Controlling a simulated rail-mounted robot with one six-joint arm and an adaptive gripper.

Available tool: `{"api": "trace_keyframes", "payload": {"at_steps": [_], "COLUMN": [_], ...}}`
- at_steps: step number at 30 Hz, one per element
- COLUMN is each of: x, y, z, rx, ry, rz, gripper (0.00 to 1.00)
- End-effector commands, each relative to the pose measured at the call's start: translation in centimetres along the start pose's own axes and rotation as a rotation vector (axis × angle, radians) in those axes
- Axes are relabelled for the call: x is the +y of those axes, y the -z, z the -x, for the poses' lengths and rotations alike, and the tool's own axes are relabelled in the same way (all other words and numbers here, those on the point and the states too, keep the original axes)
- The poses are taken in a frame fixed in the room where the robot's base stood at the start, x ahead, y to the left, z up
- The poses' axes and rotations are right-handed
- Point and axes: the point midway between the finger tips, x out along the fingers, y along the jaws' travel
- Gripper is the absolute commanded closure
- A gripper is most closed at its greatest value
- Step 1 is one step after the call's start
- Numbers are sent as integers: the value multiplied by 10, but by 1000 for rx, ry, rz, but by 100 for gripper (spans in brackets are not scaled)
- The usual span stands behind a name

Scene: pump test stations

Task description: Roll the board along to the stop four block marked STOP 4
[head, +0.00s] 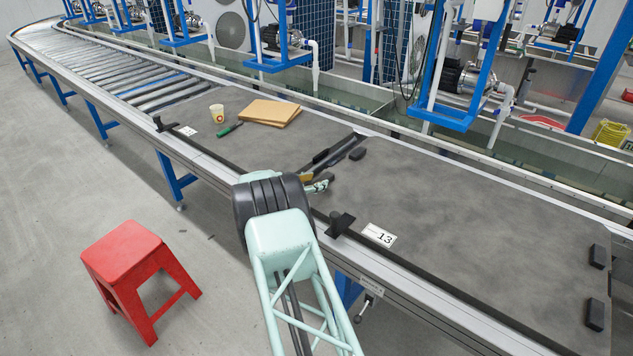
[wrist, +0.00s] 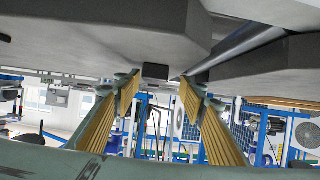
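A grey board with a white plate marked 13 (head: 480,235) lies on the conveyor at the right in the head view. A second grey board (head: 270,150), its small plate too small to read surely, lies to the left with a dark gap between them. My gripper (head: 318,183) is at that gap, by the left end of the 13 board. In the wrist view my gripper (wrist: 160,92) is open, its ribbed yellow finger pads apart, with a small dark block (wrist: 155,72) beyond the tips. Contact with a board cannot be told. I cannot make out a STOP 4 block.
The left board carries a cup (head: 217,113), a green-handled tool (head: 229,129) and cardboard (head: 270,112). Black knobs (head: 340,222) stand on the boards' near edges. Bare rollers (head: 120,75) lie farther left. A red stool (head: 130,265) stands on the floor in front.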

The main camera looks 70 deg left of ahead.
Motion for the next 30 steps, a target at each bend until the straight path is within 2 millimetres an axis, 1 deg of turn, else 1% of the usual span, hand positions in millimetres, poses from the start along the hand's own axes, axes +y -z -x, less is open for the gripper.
{"api": "trace_keyframes", "payload": {"at_steps": [8,21,25,30], "x": [-1,-2,-2,-2], "y": [1,1,0,0], "z": [31,86,98,105], "rx": [0,1,0,0], "ry": [1,3,3,3], "rz": [2,1,2,1], "gripper": [62,62,62,62]}}
